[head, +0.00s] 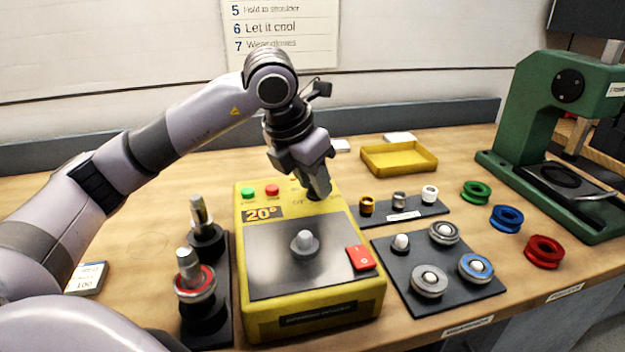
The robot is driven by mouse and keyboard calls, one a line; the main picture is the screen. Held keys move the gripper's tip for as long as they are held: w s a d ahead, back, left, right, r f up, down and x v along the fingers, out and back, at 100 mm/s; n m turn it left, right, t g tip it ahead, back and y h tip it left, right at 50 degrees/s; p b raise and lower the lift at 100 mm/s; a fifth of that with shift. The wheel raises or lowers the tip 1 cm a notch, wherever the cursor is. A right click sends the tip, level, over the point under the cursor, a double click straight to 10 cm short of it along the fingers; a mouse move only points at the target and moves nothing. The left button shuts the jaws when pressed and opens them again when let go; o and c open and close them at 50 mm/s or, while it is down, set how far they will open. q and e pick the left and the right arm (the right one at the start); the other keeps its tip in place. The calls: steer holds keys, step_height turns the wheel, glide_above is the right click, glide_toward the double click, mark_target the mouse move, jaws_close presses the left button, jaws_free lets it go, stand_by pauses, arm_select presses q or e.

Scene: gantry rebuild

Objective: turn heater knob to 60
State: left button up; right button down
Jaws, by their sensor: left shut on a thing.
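The yellow induction heater (315,317) stands on the bench in the middle of the head view. Its display (262,213) reads 20°. The heater knob (316,193) is dark and sits at the back right of the heater's top, mostly hidden behind my gripper. My left gripper (319,190) points down over it from behind and is shut on the knob. The dial marks around the knob are partly covered and too small to read. My right gripper is not in view.
A green button (248,193), a red button (272,190) and a red switch (361,258) are on the heater. Dark stands with posts are at left, a parts mat (400,290) at right. A yellow tray (400,157) and green press (500,140) stand behind.

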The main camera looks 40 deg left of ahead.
arm_select(q)
steer(key=n+y, duration=0.1)
steer(key=n, duration=0.1)
steer(key=shift+d+n, duration=0.15)
steer(key=shift+n, duration=0.25)
steer(key=n+y, duration=0.1)
steer(key=n, duration=0.1)
steer(key=shift+r+n, duration=0.1)
steer(key=shift+n, duration=0.3)
steer(key=n+y, duration=0.1)
steer(key=n, duration=0.2)
steer(key=shift+w+d+r+g, duration=0.1)
steer(key=shift+g, duration=0.3)
steer(key=shift+n+y+p, duration=0.3)
steer(key=shift+n+p, duration=0.2)
steer(key=shift+p, duration=0.05)
steer(key=shift+n, duration=0.3)
steer(key=o, duration=1)
steer(key=shift+p, duration=0.3)
